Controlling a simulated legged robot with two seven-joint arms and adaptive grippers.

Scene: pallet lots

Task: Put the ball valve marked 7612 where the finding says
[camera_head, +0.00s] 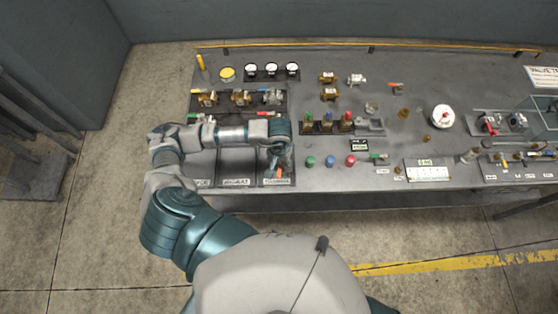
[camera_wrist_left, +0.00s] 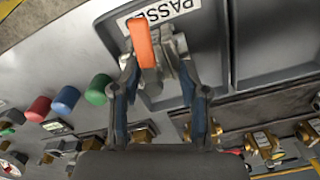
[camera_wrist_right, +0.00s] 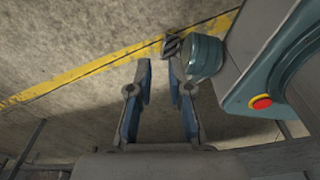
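A grey valve with an orange lever (camera_wrist_left: 145,45) lies between the fingers of my left gripper (camera_wrist_left: 158,75), over the tray labelled PASSE-, the label's end hidden. In the head view the left gripper (camera_head: 279,160) points down at the rightmost of the front trays (camera_head: 263,160), with the orange lever just below it. The fingers stand on both sides of the valve; whether they press on it is unclear. No number 7612 is readable on it. Other valves stand in the back rack (camera_head: 240,98) and loose on the bench (camera_head: 356,80). My right gripper (camera_wrist_right: 160,65) is open and empty over the floor.
Red, blue and green caps (camera_head: 330,161) stand right of the trays. A small dark display (camera_head: 359,145) and a white card (camera_head: 428,170) are farther right; their text is unreadable. Gauges (camera_head: 271,70) stand at the back. A clear-walled box (camera_head: 540,115) is at the far right.

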